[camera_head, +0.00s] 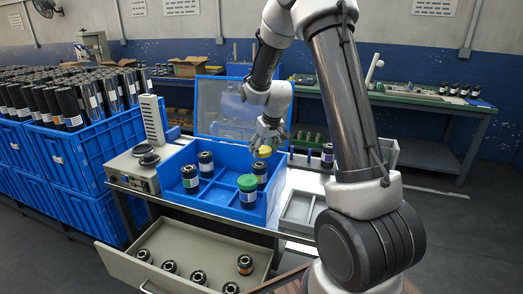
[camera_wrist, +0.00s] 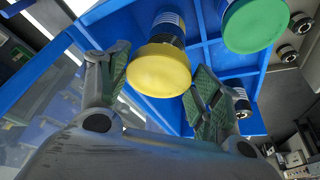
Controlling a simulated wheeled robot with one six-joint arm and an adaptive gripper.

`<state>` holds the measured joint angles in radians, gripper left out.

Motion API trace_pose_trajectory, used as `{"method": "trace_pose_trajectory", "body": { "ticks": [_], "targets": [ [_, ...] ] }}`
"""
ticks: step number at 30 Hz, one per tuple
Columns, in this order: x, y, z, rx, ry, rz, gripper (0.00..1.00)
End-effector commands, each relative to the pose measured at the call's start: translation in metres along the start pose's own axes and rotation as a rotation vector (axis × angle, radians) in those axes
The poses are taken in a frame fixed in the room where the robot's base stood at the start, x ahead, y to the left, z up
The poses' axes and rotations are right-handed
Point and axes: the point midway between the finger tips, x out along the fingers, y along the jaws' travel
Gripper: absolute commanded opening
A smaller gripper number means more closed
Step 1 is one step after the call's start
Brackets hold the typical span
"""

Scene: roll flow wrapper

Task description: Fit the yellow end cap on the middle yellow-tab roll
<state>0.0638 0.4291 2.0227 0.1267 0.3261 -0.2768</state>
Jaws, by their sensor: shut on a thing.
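The yellow end cap (camera_head: 265,151) is between the fingers of my gripper (camera_head: 268,136), above the blue divided tray (camera_head: 222,212). In the wrist view the yellow cap (camera_wrist: 160,71) shows its flat round face, with my gripper (camera_wrist: 160,88) closed on its sides. A dark roll (camera_head: 260,173) stands upright in the tray just below the cap. In the head view the cap looks slightly above this roll's top. In the wrist view a roll (camera_wrist: 167,27) shows behind the cap, which hides where they meet. The roll's tab colour is not clear.
A roll with a green cap (camera_head: 247,182) stands close by in the tray; its cap (camera_wrist: 255,24) is right of mine in the wrist view. Two uncapped rolls (camera_head: 190,178) (camera_head: 205,160) stand further left. An open drawer (camera_head: 170,245) below holds several rolls. A grey tray (camera_head: 300,209) lies right.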

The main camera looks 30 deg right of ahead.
Motion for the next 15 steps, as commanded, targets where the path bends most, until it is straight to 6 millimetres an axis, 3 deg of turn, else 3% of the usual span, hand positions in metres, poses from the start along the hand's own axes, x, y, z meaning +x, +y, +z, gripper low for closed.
{"method": "trace_pose_trajectory", "body": {
  "ticks": [8, 15],
  "targets": [
    [0.004, -0.002, -0.012, -0.109, 0.022, -0.060, 0.53],
    [0.018, -0.004, -0.007, -0.122, 0.023, -0.067, 0.53]
  ]
}}
